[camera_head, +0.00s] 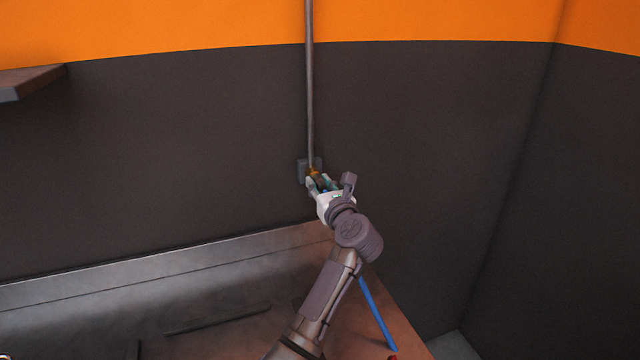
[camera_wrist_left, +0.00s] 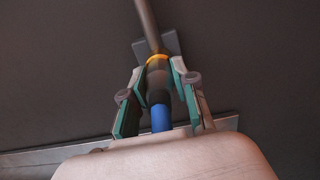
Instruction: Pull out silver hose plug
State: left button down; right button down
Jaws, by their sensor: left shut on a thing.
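A thin grey pipe (camera_head: 309,90) runs down the wall to a small grey wall block (camera_head: 303,173). At its lower end is a yellow-orange ring (camera_wrist_left: 157,59). Below the ring, the hose plug (camera_wrist_left: 157,75) looks dark grey and continues into a blue hose (camera_wrist_left: 160,118). The plug appears in line with the pipe, touching the ring. My left gripper (camera_head: 315,182) is at the block, its green-padded fingers shut on the plug from both sides. The fingers partly hide the plug in the head view. My right gripper is not in view.
A metal bench top (camera_head: 150,290) lies below, with a thin dark bar (camera_head: 218,318) on it. The blue hose hangs beside my arm, over the bench's right end. A shelf (camera_head: 30,82) juts out at upper left. The dark wall right of the pipe is clear.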

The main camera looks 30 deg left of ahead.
pick_arm(q)
jog(key=shift+d, duration=0.1)
jog(key=shift+v, duration=2.95)
